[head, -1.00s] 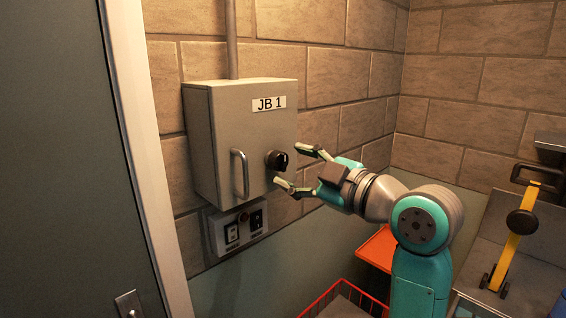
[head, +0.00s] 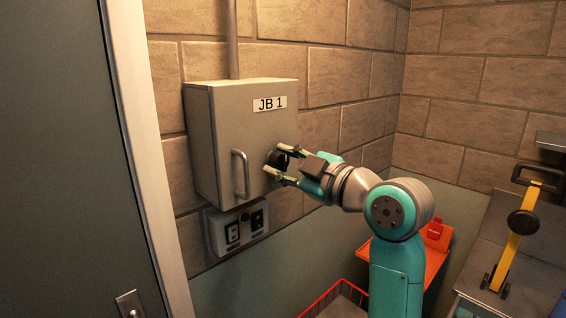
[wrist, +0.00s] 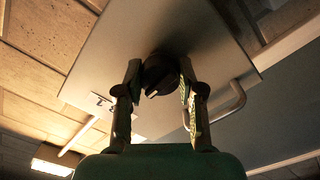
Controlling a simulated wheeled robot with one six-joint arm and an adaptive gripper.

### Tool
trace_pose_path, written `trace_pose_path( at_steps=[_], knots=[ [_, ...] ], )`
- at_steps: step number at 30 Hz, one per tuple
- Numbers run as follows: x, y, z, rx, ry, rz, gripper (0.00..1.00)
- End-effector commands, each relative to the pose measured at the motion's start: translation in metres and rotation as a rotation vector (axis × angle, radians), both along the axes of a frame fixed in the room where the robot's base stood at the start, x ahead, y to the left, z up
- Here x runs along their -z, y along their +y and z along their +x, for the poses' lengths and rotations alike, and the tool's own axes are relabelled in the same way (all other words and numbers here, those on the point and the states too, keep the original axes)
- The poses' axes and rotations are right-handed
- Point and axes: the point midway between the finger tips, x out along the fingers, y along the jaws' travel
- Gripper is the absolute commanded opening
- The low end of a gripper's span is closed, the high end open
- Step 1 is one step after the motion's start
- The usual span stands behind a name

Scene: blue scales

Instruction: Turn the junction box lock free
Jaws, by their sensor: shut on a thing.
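The junction box (head: 228,113) is a grey wall cabinet labelled JB 1, with its door closed. Its lock (head: 276,159) is a round black knob on the right side of the door, partly hidden by my fingers in the head view. The lock also shows in the wrist view (wrist: 158,76), between my two fingers, with a pale mark on its face. My gripper (head: 281,165) is at the door and shut on the lock, one finger on each side. The door's bar handle (head: 240,174) is left of the lock and apart from my gripper.
A switch panel (head: 213,236) is below the box, and a conduit (head: 232,40) runs up from it. A door (head: 50,150) stands at the left.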

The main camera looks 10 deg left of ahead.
Motion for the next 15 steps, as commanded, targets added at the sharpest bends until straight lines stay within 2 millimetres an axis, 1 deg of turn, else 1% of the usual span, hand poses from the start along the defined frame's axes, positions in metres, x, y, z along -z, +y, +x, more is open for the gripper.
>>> trace_pose_path(
  at_steps=[8, 15],
  knots=[
    [0.0003, 0.0002, 0.0, -0.001, 0.04, 0.03, 0.03],
    [0.0004, 0.0002, 0.0001, -0.001, 0.158, 0.123, 0.03]
  ],
)
